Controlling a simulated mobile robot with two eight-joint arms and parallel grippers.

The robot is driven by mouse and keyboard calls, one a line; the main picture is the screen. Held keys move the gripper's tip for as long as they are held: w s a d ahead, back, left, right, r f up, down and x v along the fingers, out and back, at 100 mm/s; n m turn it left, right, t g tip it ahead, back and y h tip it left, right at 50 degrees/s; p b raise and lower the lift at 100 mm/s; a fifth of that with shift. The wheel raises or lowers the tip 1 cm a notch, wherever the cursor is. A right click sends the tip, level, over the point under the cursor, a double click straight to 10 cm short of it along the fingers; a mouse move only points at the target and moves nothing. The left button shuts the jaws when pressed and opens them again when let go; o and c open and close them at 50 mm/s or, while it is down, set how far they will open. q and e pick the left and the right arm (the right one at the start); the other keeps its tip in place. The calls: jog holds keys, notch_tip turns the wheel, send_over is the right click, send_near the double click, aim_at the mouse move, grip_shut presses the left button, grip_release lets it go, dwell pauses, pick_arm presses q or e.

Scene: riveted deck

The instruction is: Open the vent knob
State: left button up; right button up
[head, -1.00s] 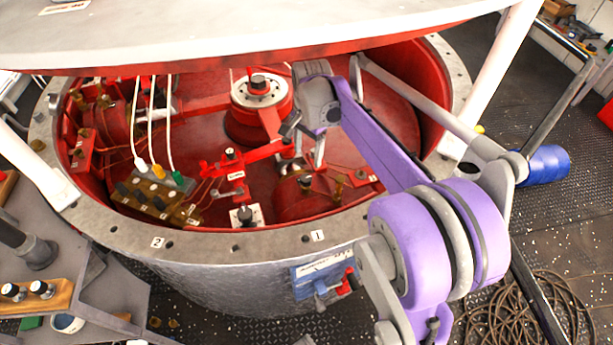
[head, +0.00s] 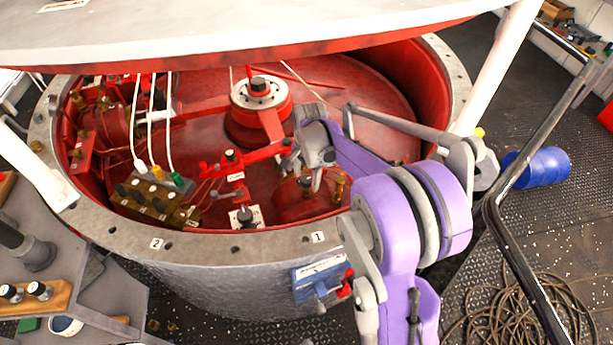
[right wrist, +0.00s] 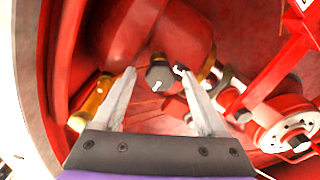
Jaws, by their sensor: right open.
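A small dark knob (right wrist: 160,74) stands on a red cylinder inside the red drum; it looks like the vent knob. In the right wrist view it lies between the fingertips of my right gripper (right wrist: 157,72), with a gap on each side. I cannot tell how far beyond the tips it is. In the head view the knob (head: 306,181) shows small on the red cylinder (head: 300,204), close to my right gripper (head: 304,168), which points down into the drum. The right gripper is open and empty. My left gripper is not in view.
The drum's grey bolted rim (head: 210,246) surrounds the work area, with a raised lid (head: 250,25) above. A brass fitting (right wrist: 92,103) stands left of the fingers. Red linkage (head: 240,165) and a terminal block with cables (head: 150,200) fill the drum's left half.

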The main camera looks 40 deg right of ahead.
grip_shut()
jog(key=shift+n, duration=0.3)
jog(key=n, duration=0.8)
jog(key=shift+b, duration=0.35)
jog(key=n, duration=0.4)
jog(key=shift+w+n, duration=0.1)
jog(key=shift+n, duration=0.2)
jog(key=n, duration=0.4)
jog(key=shift+n, duration=0.3)
